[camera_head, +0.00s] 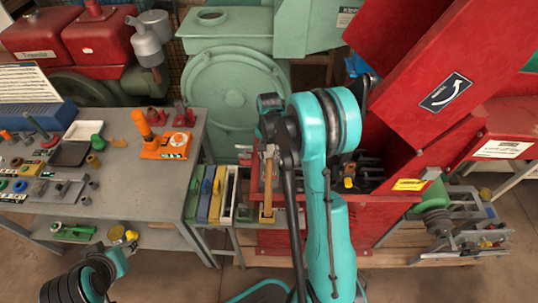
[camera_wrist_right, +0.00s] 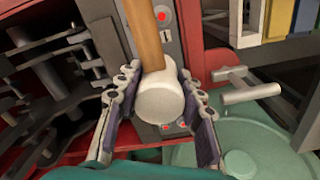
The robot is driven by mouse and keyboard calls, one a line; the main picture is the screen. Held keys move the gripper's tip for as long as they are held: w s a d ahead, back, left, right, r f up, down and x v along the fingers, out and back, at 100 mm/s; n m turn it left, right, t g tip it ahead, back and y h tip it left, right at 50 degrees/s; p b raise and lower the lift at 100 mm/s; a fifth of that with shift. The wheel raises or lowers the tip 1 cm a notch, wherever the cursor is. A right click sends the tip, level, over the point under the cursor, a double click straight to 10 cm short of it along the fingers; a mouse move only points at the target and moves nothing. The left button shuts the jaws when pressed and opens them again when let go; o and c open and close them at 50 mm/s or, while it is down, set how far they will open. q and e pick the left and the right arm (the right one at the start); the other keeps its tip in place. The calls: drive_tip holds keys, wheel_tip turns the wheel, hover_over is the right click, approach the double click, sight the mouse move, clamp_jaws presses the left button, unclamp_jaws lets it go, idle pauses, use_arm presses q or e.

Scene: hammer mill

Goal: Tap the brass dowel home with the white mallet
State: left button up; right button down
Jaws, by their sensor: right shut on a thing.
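The white mallet has a pale cylindrical head (camera_wrist_right: 160,97) and a wooden handle (camera_wrist_right: 148,35). In the head view its handle (camera_head: 267,197) hangs beside the coloured bins, left of my right arm. My right gripper (camera_wrist_right: 160,110) is shut on the mallet, with a jointed finger on each side of the white head. In the head view the right gripper is mostly hidden behind my teal arm. I cannot make out the brass dowel in either view.
The red mill (camera_head: 440,80) stands at the right, its dark slotted interior (camera_wrist_right: 50,75) close to the gripper. A metal T-shaped bar (camera_wrist_right: 245,92) is near the right finger. Coloured bins (camera_head: 213,195) stand beside the grey workbench (camera_head: 130,190), which carries several tools and an orange device (camera_head: 165,145).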

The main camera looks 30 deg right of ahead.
sight(269, 149)
drive_tip(key=shift+r, duration=0.1)
wheel_tip(269, 149, up, 4)
drive_tip(key=p, duration=0.3)
drive_tip(key=shift+r, duration=0.1)
drive_tip(key=shift+f, duration=0.2)
wheel_tip(269, 149, down, 6)
drive_tip(key=b, duration=0.5)
drive_tip(key=shift+f, duration=0.15)
drive_tip(key=shift+r+p, duration=0.3)
drive_tip(key=shift+r, duration=0.35)
drive_tip(key=shift+r+p, duration=2.15)
drive_tip(key=shift+r, duration=0.95)
drive_tip(key=shift+f, duration=0.1)
